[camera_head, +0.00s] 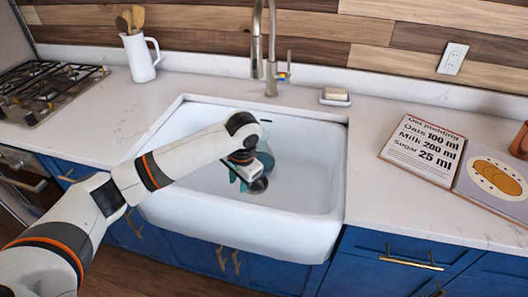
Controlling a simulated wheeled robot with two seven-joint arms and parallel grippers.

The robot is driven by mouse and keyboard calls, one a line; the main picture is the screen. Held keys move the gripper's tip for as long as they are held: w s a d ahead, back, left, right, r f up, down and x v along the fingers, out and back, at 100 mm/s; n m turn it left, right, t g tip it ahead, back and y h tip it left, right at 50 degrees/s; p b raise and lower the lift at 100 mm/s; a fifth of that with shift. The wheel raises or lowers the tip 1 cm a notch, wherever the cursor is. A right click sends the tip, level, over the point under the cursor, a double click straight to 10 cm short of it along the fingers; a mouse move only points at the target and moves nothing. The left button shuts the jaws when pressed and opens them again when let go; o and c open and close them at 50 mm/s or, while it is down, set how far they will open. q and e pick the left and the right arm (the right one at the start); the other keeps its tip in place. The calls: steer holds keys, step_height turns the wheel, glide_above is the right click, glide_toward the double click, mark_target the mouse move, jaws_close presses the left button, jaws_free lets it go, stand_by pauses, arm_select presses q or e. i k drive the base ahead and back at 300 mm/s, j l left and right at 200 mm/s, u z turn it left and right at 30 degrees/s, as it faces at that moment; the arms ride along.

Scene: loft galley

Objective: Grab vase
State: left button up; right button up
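A teal, partly see-through object (267,159), possibly the vase, is in the white sink (318,180) near the drain. My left arm reaches in from the left over the sink's front rim. My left gripper (250,172) points down into the basin right at the teal object and covers much of it. The fingers are small and partly hidden, so I cannot tell whether they are open, shut or touching it. My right gripper is not in view.
A tall faucet (271,50) stands behind the sink. A white pitcher with wooden utensils (139,57) and a gas stove (45,85) are at left. An open recipe book (425,150), a soap dish (335,97) and a terracotta-coloured object (520,141) are at right.

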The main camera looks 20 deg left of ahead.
mark_target(266, 156)
steer(key=i, duration=0.95)
